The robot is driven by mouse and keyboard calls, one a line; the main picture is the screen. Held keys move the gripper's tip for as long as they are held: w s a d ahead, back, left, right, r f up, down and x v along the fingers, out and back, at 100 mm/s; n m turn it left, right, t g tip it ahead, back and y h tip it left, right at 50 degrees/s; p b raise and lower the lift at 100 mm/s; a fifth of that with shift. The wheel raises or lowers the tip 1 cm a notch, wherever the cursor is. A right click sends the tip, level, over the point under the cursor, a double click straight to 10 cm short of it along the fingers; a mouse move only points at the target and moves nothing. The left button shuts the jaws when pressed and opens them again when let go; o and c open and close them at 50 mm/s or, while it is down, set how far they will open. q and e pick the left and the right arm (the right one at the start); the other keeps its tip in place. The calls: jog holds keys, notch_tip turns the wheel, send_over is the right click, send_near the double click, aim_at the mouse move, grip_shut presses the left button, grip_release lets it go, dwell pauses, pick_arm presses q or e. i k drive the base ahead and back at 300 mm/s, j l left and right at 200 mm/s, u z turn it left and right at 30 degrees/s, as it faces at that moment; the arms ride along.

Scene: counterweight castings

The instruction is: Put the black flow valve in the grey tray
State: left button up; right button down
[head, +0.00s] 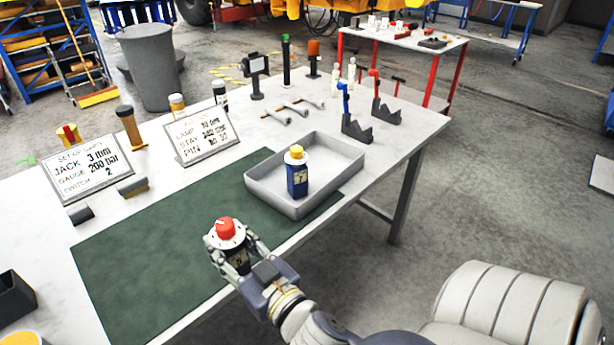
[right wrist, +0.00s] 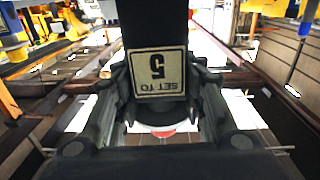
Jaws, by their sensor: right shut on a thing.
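My right gripper (head: 238,255) is shut on the black flow valve, which has a red knob (head: 225,228) on a white dial. It holds the valve upright over the front edge of the green mat (head: 165,245). In the right wrist view the gripper (right wrist: 165,105) grips the valve's black body (right wrist: 152,25), whose label reads "SET TO 5" upside down. The grey tray (head: 335,183) lies up and right of the gripper, at the mat's right end. A blue valve (head: 297,182) with a yellow knob stands inside the tray. My left gripper is not in view.
Two sign boards (head: 88,168) (head: 202,134) stand at the back of the table. A black box (head: 14,298) sits at the left edge. The green mat is clear, and the tray has free floor around the blue valve.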

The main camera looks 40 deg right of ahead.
aim_at(324, 164)
jog(key=l+z, duration=0.2)
jog(key=l, duration=0.7)
jog(key=i+l+z, duration=0.2)
jog(key=l, duration=0.75)
jog(key=i+l+z, duration=0.1)
jog(key=i+l, duration=0.3)
jog(key=i, duration=0.1)
